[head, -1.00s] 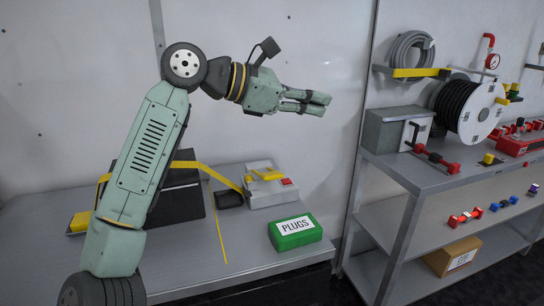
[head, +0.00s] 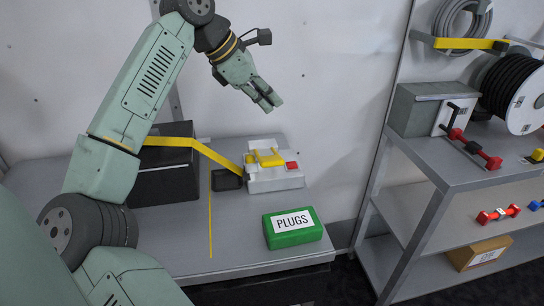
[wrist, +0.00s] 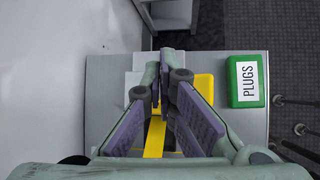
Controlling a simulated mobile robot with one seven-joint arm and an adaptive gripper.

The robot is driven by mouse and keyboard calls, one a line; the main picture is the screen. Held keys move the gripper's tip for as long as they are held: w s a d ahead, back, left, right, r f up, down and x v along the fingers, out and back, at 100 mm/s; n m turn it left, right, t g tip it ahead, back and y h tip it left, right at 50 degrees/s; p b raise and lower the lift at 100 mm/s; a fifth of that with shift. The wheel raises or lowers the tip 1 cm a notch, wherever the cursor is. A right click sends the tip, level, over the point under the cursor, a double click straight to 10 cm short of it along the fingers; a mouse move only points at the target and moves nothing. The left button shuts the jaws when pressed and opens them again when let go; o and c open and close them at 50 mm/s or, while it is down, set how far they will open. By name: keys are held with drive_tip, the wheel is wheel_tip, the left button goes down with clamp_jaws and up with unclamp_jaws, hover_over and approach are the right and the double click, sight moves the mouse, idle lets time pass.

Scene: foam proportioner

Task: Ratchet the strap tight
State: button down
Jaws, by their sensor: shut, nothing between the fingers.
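The yellow strap (head: 212,153) runs over a black case (head: 165,180) and slopes down to a grey ratchet block on the bench. The ratchet block (head: 275,182) has a yellow handle (head: 269,157) and a red button (head: 292,165) on top.
A green box marked PLUGS (head: 292,227) sits on the bench right of the strap tail. A small black block (head: 227,180) is beside the ratchet block. A metal shelf unit (head: 455,165) with a cable reel (head: 515,92) stands to the right. The air above the bench is clear.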

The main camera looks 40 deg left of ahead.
drive_tip(key=b, duration=0.7)
hover_over(271, 159)
drive_tip(key=w+a, duration=0.2)
wheel_tip(271, 159, down, 6)
drive_tip(key=shift+d+f, duration=0.1)
drive_tip(key=shift+f, duration=0.05)
drive_tip(key=shift+s+d+f+b, duration=0.15)
drive_tip(key=shift+d+f+b, duration=0.05)
drive_tip(key=shift+f+b, duration=0.25)
drive_tip(key=shift+s+d+f+b, duration=0.2)
drive_tip(key=shift+f+b, duration=0.1)
drive_tip(key=shift+f, duration=0.25)
drive_tip(key=shift+f, duration=0.1)
drive_tip(key=shift+d+f+b, duration=0.1)
drive_tip(key=shift+f+b, duration=0.15)
drive_tip(key=shift+b, duration=0.05)
